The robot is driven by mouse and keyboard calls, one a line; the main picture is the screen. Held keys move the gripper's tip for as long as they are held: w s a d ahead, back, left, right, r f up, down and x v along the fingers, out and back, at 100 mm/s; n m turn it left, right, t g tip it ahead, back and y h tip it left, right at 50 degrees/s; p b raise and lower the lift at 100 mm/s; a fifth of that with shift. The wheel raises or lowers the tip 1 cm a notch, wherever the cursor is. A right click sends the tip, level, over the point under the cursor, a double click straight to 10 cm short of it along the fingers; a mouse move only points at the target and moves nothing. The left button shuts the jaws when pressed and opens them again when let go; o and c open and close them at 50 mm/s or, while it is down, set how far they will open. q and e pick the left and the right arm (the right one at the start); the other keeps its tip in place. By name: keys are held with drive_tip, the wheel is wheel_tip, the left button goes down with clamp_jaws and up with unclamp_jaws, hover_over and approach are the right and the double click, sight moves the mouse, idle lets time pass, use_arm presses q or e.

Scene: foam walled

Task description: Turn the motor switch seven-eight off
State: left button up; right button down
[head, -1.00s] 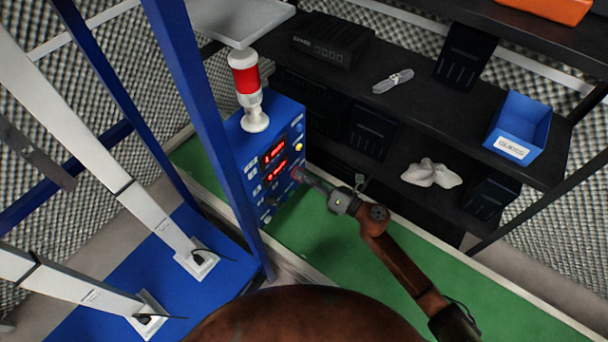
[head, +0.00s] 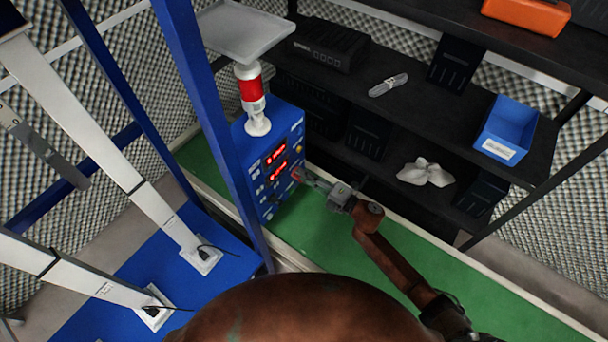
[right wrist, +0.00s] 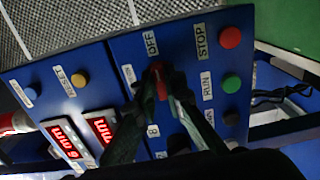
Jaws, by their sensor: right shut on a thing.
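A blue control box (head: 256,157) stands on the green surface, with two lit red displays (head: 276,153) on its front. In the right wrist view, a red switch knob (right wrist: 159,79) sits on the blue panel (right wrist: 118,68). An OFF label (right wrist: 151,43) is above the knob and a label with an 8 (right wrist: 153,130) is below it. My right gripper (head: 303,176) is at the panel front, its fingers shut on the red knob; the fingers partly hide the knob and nearby labels. My left gripper is not in view.
A red STOP button (right wrist: 230,37) and green RUN button (right wrist: 231,83) sit close right of the fingers in the wrist view. A red-banded beacon (head: 252,90) tops the box. A blue post (head: 205,120) rises beside it. Black shelves (head: 400,110) stand behind.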

drive_tip(key=shift+m, duration=0.3)
drive_tip(key=c, duration=2)
unclamp_jaws()
drive_tip(key=v, duration=1.2)
